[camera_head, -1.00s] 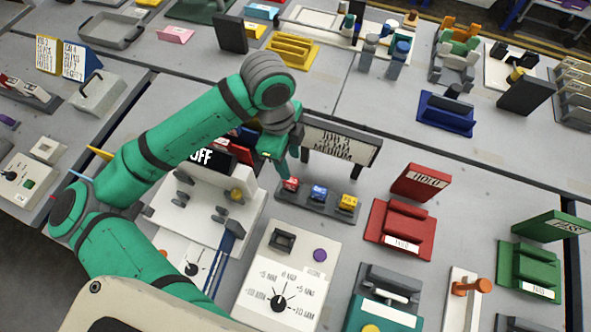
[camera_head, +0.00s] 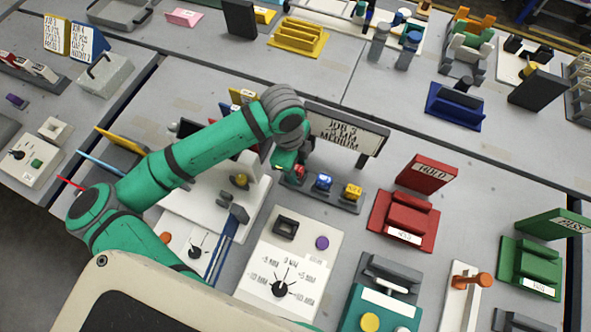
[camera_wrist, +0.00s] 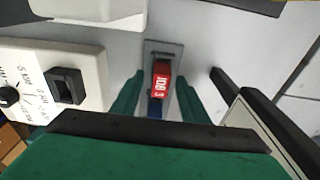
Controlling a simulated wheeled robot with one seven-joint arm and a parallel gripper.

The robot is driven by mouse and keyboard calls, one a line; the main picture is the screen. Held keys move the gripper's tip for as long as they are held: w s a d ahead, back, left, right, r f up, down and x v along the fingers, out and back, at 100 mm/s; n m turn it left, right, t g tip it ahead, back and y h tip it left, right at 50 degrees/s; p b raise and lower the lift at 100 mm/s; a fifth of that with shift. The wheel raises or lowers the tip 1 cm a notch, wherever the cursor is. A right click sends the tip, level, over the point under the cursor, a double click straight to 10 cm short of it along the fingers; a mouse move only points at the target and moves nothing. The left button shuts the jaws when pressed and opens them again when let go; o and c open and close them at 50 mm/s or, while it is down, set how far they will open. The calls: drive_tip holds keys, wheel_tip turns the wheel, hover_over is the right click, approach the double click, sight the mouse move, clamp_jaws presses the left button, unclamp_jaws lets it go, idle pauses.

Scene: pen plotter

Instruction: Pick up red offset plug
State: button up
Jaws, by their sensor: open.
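The red offset plug (camera_wrist: 161,80), with white "JOB" lettering, stands in a grey rack (camera_head: 335,198) at the left end of a row with a blue plug (camera_head: 322,183) and a yellow plug (camera_head: 352,191). In the head view the red plug (camera_head: 299,170) is partly hidden by my gripper (camera_head: 284,168). In the wrist view my gripper (camera_wrist: 159,85) is open, with one finger on each side of the red plug. I cannot tell whether either finger touches it. The blue plug also shows just below it in the wrist view (camera_wrist: 155,108).
A sign (camera_head: 345,133) on dark legs stands close behind the rack. A panel with a dial and a black switch (camera_head: 290,262) is in front. A red HOLD holder (camera_head: 403,222) stands to the right. Bare tabletop lies between the rack and that holder.

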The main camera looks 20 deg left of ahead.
clamp_jaws()
drive_tip(key=shift+r, duration=0.1)
